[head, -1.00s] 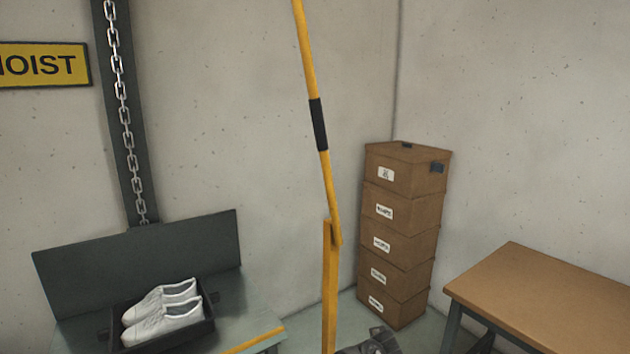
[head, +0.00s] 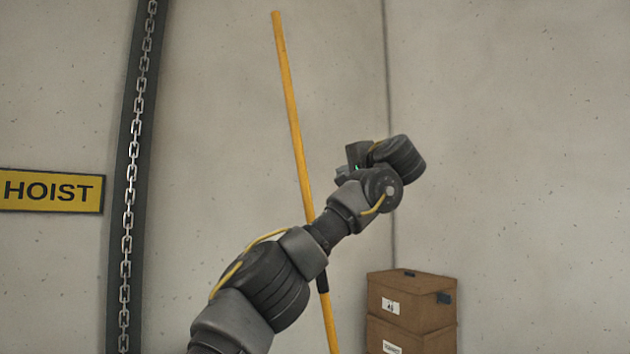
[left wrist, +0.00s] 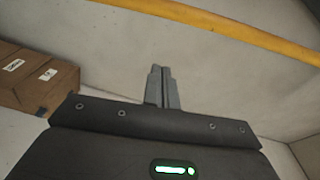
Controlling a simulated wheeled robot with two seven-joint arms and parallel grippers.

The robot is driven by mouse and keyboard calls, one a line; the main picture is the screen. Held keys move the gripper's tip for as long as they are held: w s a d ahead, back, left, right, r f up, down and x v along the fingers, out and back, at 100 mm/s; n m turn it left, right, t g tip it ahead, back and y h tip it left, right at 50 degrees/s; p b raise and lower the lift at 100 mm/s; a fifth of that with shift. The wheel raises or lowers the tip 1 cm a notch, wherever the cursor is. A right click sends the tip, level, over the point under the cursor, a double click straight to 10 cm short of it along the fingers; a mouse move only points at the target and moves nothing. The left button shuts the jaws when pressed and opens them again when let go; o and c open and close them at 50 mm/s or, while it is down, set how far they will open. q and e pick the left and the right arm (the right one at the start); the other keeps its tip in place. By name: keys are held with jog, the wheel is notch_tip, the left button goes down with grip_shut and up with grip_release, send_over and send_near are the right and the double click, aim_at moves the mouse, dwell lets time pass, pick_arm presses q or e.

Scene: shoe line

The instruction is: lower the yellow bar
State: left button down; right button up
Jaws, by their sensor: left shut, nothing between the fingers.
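The yellow bar (head: 290,95) is raised, standing nearly upright and leaning slightly left at the top. Its black grip sleeve (head: 322,283) shows just below my left forearm, which hides part of the bar. My left gripper (head: 353,160) is to the right of the bar, apart from it. In the left wrist view the two fingers (left wrist: 161,72) are together with nothing between them, and the yellow bar (left wrist: 225,32) crosses the picture beyond them. My right gripper is not in view.
Stacked brown boxes (head: 411,310) stand in the corner at the lower right. They also show in the left wrist view (left wrist: 35,78). A hanging chain (head: 128,215) and a HOIST sign (head: 50,190) are on the left. The wall (head: 510,130) at the right is bare.

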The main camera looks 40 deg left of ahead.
pick_arm(q)
jog(key=a+p, duration=0.6)
jog(key=a, duration=0.3)
jog(key=shift+w+a+f, duration=0.2)
jog(key=shift+a+f, duration=0.1)
jog(key=shift+d, duration=0.1)
dwell(0.4)
